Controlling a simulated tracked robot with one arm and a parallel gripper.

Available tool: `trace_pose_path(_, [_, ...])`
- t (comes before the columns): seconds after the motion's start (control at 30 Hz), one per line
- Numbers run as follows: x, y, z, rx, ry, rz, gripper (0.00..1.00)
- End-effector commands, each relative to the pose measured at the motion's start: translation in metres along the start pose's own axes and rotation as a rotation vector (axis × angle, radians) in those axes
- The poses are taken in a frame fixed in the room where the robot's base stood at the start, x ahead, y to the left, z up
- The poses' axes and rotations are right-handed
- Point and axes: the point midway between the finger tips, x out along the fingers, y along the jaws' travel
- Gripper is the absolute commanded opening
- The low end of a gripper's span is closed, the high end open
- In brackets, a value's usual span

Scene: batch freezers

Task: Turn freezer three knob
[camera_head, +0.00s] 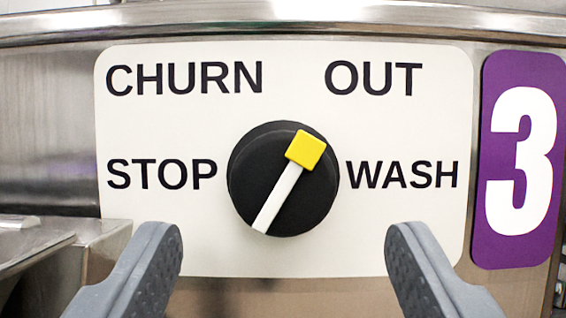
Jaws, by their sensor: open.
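The freezer three knob (252,178) is round and black, with a white pointer bar ending in a yellow tip (306,150). The yellow tip is at the upper right, pointing toward OUT. The knob sits on a cream label plate (290,250) marked CHURN, OUT, STOP and WASH. A purple sign (518,160) with a white 3 is to its right. My gripper (284,245) is open, with one grey finger at the lower left and one at the lower right. The fingers are wide apart on either side of the knob, below its centre, and do not appear to touch it.
A shiny metal rim (284,22) runs along the top of the steel freezer front. A metal ledge (35,245) juts out at the lower left, close to the left finger. The plate in front of the gripper is clear apart from the knob.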

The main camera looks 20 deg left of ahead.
Motion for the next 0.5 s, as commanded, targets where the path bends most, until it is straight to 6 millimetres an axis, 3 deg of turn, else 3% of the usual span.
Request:
trace_pose_path(0.3, [0.029, 0.0, 0.0, 0.001, 0.001, -0.001, 0.63])
trace_pose_path(0.5, [0.038, 0.0, -0.001, 0.0, 0.002, -0.001, 0.63])
